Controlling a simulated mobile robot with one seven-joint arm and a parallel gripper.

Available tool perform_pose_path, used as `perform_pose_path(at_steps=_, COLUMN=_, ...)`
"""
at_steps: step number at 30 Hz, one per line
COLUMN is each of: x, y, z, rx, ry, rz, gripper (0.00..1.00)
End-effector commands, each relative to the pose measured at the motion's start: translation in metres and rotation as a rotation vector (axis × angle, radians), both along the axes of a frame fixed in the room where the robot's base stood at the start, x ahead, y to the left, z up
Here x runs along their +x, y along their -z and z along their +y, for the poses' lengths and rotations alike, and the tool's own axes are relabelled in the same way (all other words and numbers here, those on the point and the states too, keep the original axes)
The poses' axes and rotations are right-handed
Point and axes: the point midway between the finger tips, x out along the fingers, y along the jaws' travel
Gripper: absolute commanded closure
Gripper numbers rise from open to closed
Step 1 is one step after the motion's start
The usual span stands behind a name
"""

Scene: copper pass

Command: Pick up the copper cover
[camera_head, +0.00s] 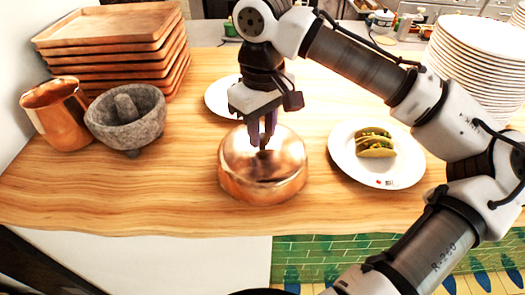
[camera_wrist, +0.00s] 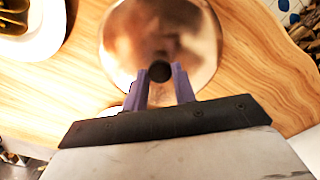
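The copper cover (camera_head: 240,176) is a shiny round dome resting on the wooden counter. A small dark knob (camera_wrist: 159,71) stands at the middle of its top. My gripper (camera_head: 263,140) points down right over the cover, with its two purple fingers apart. In the wrist view, the gripper (camera_wrist: 160,76) has one fingertip on each side of the knob, very close to it. I cannot tell whether the fingers touch the knob. What lies under the cover is hidden.
A white plate with tacos (camera_head: 376,146) is right of the cover, and another white plate (camera_head: 217,98) is behind it. A stone mortar (camera_head: 130,127), a copper mug (camera_head: 58,115) and stacked wooden trays (camera_head: 113,50) stand left. A tall plate stack (camera_head: 478,65) is at back right.

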Motion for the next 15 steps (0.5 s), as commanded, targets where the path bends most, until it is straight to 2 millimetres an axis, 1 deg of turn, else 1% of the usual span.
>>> perform_pose_path(at_steps=1, x=0.0, y=-0.0001, z=0.0001, rx=0.0, ry=0.0, rz=0.0, gripper=0.84)
perform_pose_path(at_steps=3, x=0.0, y=-0.0002, z=0.0001, rx=0.0, ry=0.0, rz=0.0, gripper=0.93)
perform_pose_path(at_steps=5, x=0.0, y=-0.0002, z=0.0001, rx=0.0, ry=0.0, rz=0.0, gripper=1.0)
perform_pose_path(at_steps=15, x=0.0003, y=-0.0034, z=0.0003, rx=0.0, ry=0.0, rz=-0.001, gripper=1.0)
